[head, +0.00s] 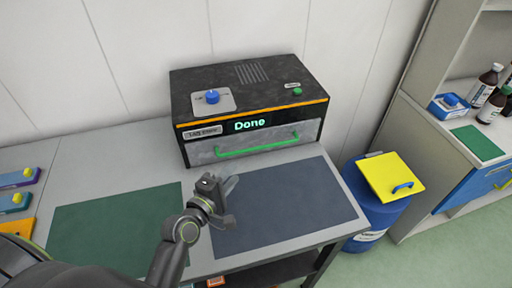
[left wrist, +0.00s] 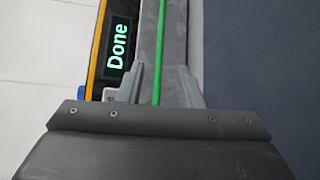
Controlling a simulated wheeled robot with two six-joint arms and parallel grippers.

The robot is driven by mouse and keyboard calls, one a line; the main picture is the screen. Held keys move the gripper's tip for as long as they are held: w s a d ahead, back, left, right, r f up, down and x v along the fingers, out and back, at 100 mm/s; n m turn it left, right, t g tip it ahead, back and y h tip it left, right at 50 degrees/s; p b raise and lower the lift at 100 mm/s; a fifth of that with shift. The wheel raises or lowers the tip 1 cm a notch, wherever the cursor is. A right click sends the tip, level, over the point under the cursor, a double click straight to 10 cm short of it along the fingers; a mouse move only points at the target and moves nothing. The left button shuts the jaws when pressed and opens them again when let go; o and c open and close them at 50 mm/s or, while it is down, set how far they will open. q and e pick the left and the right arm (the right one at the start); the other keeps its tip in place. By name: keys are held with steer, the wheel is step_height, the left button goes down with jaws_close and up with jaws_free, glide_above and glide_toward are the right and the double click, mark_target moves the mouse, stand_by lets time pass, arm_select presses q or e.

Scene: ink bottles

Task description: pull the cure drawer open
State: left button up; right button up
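The cure drawer is the grey front (head: 255,145) of a black box-shaped machine (head: 250,90) at the back of the table. It is shut, flush with the machine's front. A long green bar handle (head: 258,147) runs across it. My left gripper (head: 232,186) is open and empty, short of the drawer and apart from the handle. In the left wrist view, the handle (left wrist: 159,50) runs between the two open fingers (left wrist: 158,85), and the drawer front (left wrist: 176,40) lies beyond. My right gripper is not in view.
The machine's display (head: 249,125) reads "Done"; a blue knob (head: 212,97) and green button (head: 297,91) are on top. A dark blue mat (head: 290,205) lies clear before the drawer, a green mat (head: 110,230) left of it. A blue bin (head: 375,215) with yellow lid stands right.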

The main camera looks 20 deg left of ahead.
mark_target(256, 149)
arm_select(q)
steer(key=p+x, duration=0.1)
steer(key=x, duration=1.3)
steer(key=shift+a, duration=0.1)
steer(key=shift+s, duration=0.1)
jaws_close()
